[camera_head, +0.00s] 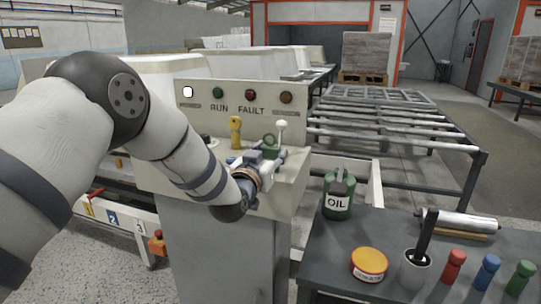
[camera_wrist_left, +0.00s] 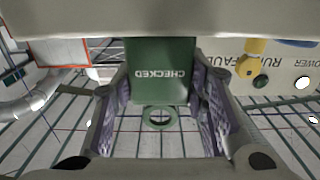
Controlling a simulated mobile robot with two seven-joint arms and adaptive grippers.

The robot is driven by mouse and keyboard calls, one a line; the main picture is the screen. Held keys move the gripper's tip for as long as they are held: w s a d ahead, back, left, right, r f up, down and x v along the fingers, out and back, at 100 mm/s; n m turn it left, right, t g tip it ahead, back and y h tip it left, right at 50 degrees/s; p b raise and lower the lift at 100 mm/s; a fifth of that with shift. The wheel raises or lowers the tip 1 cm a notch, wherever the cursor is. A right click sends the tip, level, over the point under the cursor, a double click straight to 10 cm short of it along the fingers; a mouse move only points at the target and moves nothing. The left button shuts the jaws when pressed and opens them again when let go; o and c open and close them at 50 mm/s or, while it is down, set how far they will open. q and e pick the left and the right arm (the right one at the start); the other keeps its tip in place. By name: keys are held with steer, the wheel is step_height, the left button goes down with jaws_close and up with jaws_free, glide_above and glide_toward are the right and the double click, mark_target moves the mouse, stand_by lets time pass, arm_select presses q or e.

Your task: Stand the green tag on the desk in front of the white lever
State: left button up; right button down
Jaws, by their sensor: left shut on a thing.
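My left gripper (camera_head: 268,156) is above the control desk (camera_head: 293,176), shut on the green tag. In the head view only the tag's green ring (camera_head: 269,139) shows clearly; the gripper hides most of the rest. The white lever (camera_head: 281,126) stands just right of the ring, its lower part close to or behind the gripper. My right gripper is not in view.
A yellow lever (camera_head: 235,131) stands left of the gripper; it also shows in the left wrist view (camera_wrist_left: 250,57). The panel behind (camera_head: 236,97) carries several buttons. At right, a dark table (camera_head: 329,245) holds an oil can (camera_head: 340,197), a round tin (camera_head: 369,263) and several bottles.

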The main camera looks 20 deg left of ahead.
arm_select(q)
steer(key=shift+r, duration=0.1)
steer(key=shift+f, duration=0.2)
steer(key=o, duration=0.9)
steer(key=shift+r, duration=0.1)
steer(key=shift+o, duration=0.2)
steer(key=shift+r, duration=0.1)
